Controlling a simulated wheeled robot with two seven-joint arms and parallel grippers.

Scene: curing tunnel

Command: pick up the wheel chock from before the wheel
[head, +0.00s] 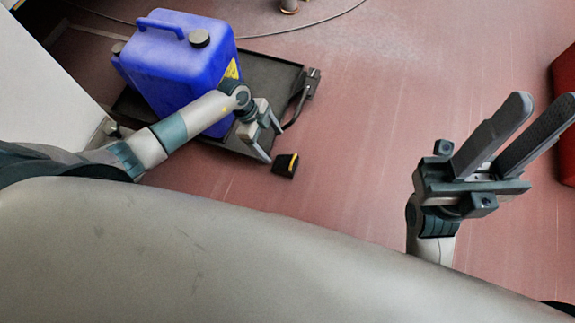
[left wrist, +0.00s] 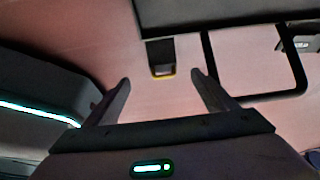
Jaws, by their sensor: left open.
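The wheel chock (head: 286,165) is a small black block with a yellow stripe, on the floor by the near right corner of a black trolley (head: 268,72). It also shows in the left wrist view (left wrist: 161,58), against the trolley's dark edge (left wrist: 225,14). The wheel cannot be made out. My left gripper (head: 272,143) is open and empty, just up and left of the chock in the head view. In the left wrist view the chock lies beyond the fingertips (left wrist: 160,77), in line with the gap between them. My right gripper (head: 543,103) is open and empty, far to the right.
A blue jerry can (head: 178,62) stands on the trolley. The trolley's black handle (head: 300,97) sticks out at its right, close to my left gripper. A red object (head: 565,80) is at the right edge. The red floor between is clear; a cable lies at the top.

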